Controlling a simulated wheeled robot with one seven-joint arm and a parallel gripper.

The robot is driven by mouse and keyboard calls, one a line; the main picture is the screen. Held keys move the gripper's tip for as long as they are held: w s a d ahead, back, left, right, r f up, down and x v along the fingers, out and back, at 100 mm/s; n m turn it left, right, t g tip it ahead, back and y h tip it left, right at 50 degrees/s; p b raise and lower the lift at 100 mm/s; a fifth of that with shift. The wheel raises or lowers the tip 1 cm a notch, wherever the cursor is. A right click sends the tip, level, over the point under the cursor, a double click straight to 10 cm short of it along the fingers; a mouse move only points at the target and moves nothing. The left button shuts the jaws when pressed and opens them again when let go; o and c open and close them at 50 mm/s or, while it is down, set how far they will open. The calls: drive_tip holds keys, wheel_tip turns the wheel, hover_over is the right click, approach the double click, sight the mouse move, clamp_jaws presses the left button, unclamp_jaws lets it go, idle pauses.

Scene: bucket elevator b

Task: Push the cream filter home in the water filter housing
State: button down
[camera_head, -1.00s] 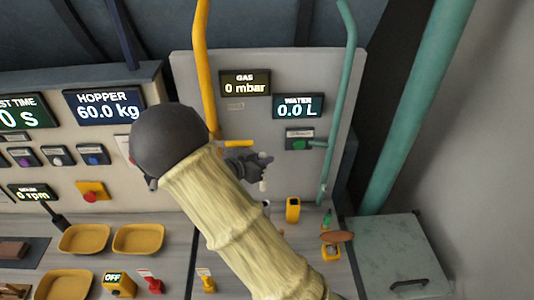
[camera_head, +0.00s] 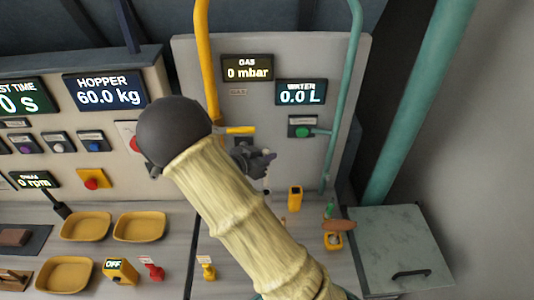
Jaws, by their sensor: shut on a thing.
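My gripper (camera_head: 266,158) is dark and small in view, in front of the grey panel below the water display. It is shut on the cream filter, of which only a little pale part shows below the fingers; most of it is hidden. My pale sleeved arm covers much of the bench in front. I cannot make out the water filter housing for certain; it may be hidden behind my gripper and arm, so I cannot tell how the filter sits in it.
A yellow pipe (camera_head: 202,60) and a green pipe (camera_head: 345,95) run down the grey panel (camera_head: 240,105). Yellow trays (camera_head: 139,227) lie at left.

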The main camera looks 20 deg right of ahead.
sight(264, 183)
drive_tip(key=shift+f+b, duration=0.55)
drive_tip(key=shift+f, duration=0.55)
drive_tip(key=shift+s+p, duration=0.1)
drive_tip(key=shift+p, duration=0.55)
idle(0.8)
drive_tip(key=shift+f, duration=0.1)
idle(0.4)
drive_tip(key=shift+f+b, duration=0.25)
drive_tip(key=shift+b, duration=0.05)
drive_tip(key=shift+f+b, duration=3)
drive_tip(key=shift+f, duration=1.7)
